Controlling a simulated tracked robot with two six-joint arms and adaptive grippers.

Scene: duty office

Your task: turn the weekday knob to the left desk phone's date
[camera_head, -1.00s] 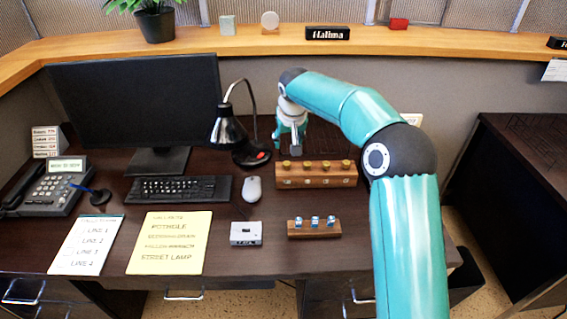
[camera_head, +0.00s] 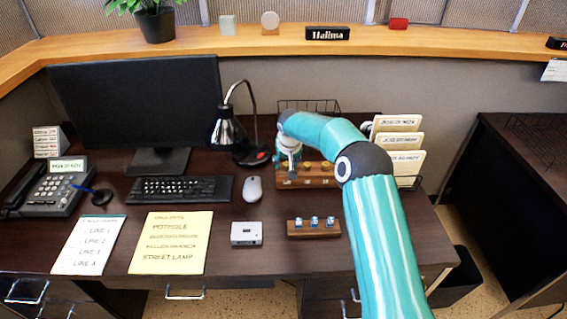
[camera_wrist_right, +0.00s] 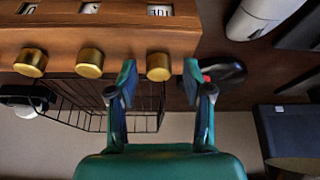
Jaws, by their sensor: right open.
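The desk phone (camera_head: 52,190) stands at the left of the desk; its lit display (camera_head: 67,166) seems to read MON, a day number and NOV, but the number is too small to be sure of. The wooden knob block (camera_head: 318,182) is at the back of the desk, with a row of brass knobs and small windows. My right gripper (camera_head: 288,160) is at its left end. In the right wrist view the open right gripper (camera_wrist_right: 157,82) has its fingertips either side of the end brass knob (camera_wrist_right: 159,67), apparently apart from it. That knob's window (camera_wrist_right: 160,11) appears upside down and is unclear.
The lamp (camera_head: 229,131) and mouse (camera_head: 253,189) are left of the block. A card rack (camera_head: 410,182) is to its right and a wire basket (camera_head: 310,105) behind. A smaller wooden block (camera_head: 314,235) and a grey box (camera_head: 246,241) lie in front.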

